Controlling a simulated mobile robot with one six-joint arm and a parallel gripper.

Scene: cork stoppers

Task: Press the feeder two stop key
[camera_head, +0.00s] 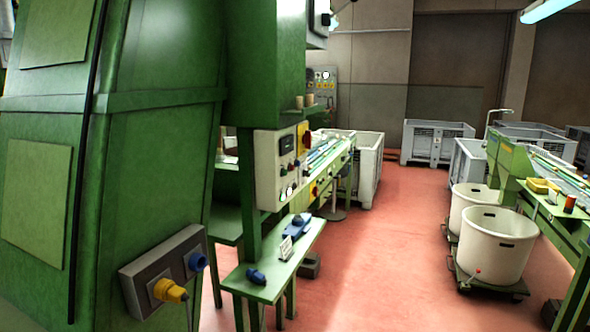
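A pale control box (266,172) is mounted on a green post left of centre. It has a dark display (287,144), small round buttons (288,191) below it, and a red and yellow switch (303,138) on its side. Another panel (323,88) with round gauges and small buttons stands farther back. The labels are too small to read, so I cannot tell which key is the feeder two stop key. My gripper is not in view.
A large green machine cabinet (150,165) fills the left, with a grey socket box (140,290) jutting out. A green shelf (258,285) holding blue items sits below the control box. White tubs (495,245) stand on a dolly at right. Red floor (395,260) lies open between.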

